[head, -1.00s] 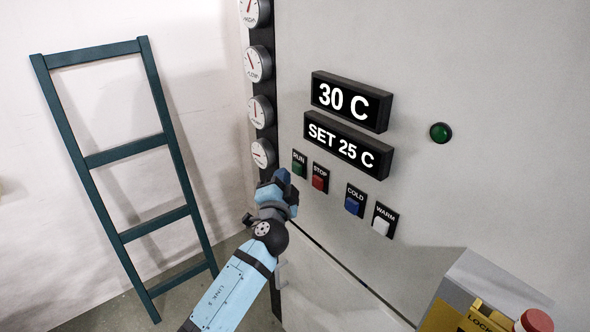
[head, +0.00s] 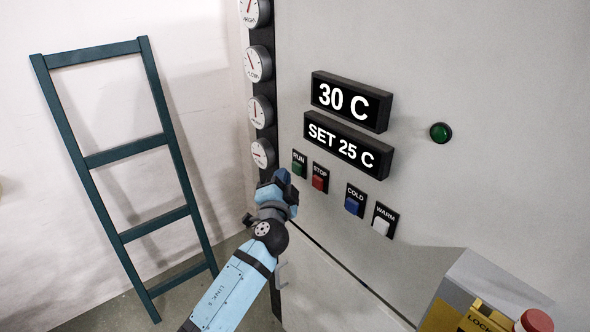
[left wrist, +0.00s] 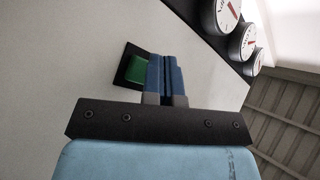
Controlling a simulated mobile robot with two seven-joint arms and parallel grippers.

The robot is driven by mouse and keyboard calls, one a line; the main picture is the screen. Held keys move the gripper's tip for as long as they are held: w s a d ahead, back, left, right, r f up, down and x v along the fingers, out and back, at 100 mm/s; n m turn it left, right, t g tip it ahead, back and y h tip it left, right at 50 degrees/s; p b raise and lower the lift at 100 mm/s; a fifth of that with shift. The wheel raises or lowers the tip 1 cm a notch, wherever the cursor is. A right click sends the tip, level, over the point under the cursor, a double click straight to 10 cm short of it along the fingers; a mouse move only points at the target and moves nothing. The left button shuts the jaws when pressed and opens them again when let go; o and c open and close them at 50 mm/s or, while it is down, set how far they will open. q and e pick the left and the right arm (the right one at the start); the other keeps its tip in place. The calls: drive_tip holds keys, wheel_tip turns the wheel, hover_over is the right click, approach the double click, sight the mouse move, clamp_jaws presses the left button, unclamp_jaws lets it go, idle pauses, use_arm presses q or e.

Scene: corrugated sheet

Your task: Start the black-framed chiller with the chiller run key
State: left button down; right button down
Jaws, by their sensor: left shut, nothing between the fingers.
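The green chiller run key (head: 298,168) sits on a black plate labelled RUN, at the left of the row of keys on the pale chiller panel (head: 470,200). My left gripper (head: 283,180) is shut and empty, just below and left of the run key in the head view. In the left wrist view, its blue fingers (left wrist: 165,75) are together right beside the green key (left wrist: 136,68) and overlap its black plate. I cannot tell whether the fingertips touch the panel. My right gripper is not in view.
Red STOP (head: 319,182), blue COLD (head: 354,205) and white WARM (head: 381,226) keys follow to the right. Displays read 30 C (head: 345,101) and SET 25 C (head: 345,146). A round green lamp (head: 440,132), gauges (head: 259,63), a yellow lock box (head: 480,312) and a ladder (head: 125,155) also show.

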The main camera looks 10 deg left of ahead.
use_arm(q)
drive_tip(key=shift+w, duration=0.1)
idle(0.3)
drive_tip(key=shift+w+d+b, duration=0.25)
drive_tip(key=shift+d+b, duration=0.05)
drive_tip(key=shift+b, duration=0.1)
drive_tip(key=shift+w+d+b, duration=0.2)
drive_tip(key=shift+w+b, duration=0.1)
idle(0.6)
drive_tip(key=shift+s+a, duration=0.1)
drive_tip(key=shift+s, duration=0.05)
drive_tip(key=shift+s+a, duration=0.4)
drive_tip(key=shift+s, duration=0.15)
drive_tip(key=s+a, duration=0.1)
drive_tip(key=s, duration=0.1)
drive_tip(key=s+a+p, duration=0.1)
drive_tip(key=s+a, duration=0.1)
idle(0.6)
idle(0.4)
